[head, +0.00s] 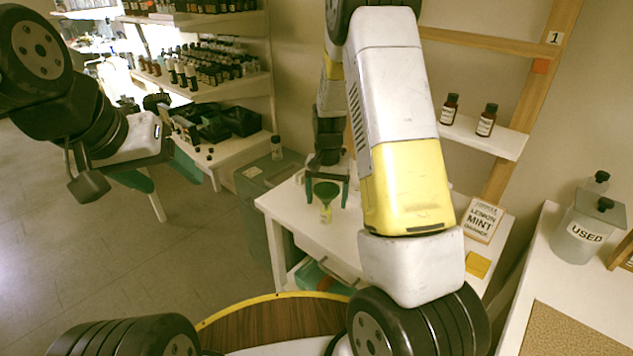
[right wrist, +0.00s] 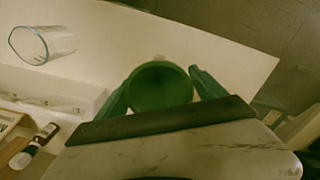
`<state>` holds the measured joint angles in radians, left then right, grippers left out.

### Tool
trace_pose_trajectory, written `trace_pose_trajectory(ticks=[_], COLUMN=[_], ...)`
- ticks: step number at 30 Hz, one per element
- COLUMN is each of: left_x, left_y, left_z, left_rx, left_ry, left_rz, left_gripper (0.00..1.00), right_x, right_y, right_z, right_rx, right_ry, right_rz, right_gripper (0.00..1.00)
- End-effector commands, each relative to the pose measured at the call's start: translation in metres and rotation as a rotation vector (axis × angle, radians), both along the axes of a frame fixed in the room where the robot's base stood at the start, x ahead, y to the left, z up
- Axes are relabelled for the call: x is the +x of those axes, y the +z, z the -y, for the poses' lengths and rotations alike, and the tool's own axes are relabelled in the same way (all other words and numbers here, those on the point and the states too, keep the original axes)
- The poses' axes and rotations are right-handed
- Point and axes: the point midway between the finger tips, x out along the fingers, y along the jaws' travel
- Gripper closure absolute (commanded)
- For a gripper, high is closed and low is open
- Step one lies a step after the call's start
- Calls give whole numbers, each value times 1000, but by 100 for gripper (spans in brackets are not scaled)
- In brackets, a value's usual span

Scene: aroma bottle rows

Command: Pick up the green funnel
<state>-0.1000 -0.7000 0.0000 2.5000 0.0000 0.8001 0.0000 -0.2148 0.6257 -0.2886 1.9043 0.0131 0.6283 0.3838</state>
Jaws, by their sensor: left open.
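The green funnel (head: 326,190) is at the white table, above a small pale yellow-green shape that may be a vessel. My right gripper (head: 327,197) reaches down over it, with one green finger on each side. In the right wrist view the funnel's round mouth (right wrist: 160,86) lies between the two fingers (right wrist: 161,98). The fingers look open around it with little gap; contact is hard to tell. My left gripper (head: 160,178) is open and empty at the left, over the floor, well away from the funnel.
The white table (head: 277,207) also bears a "Lemon Mint" card (head: 482,220) and a yellow note (head: 478,264). A clear glass (right wrist: 42,43) and a brown bottle (right wrist: 46,134) show in the right wrist view. A "USED" container (head: 577,238) stands at right. Bottle shelves (head: 235,88) line the back left.

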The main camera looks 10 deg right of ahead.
Motion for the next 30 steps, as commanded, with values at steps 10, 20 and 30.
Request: trace_pose_trajectory(ticks=[10, 20, 30], left_x=[0, 0, 0], left_y=[0, 0, 0], left_z=[0, 0, 0], left_rx=[0, 0, 0], left_ry=[0, 0, 0], left_rz=[0, 0, 0], left_gripper=[34, 34, 34], right_x=[0, 1, -31], right_y=[0, 11, 39], right_z=[0, 0, -3], right_rx=[0, 0, 1], right_ry=[0, 1, 1], right_rz=[0, 3, -1], right_gripper=[75, 75, 75])
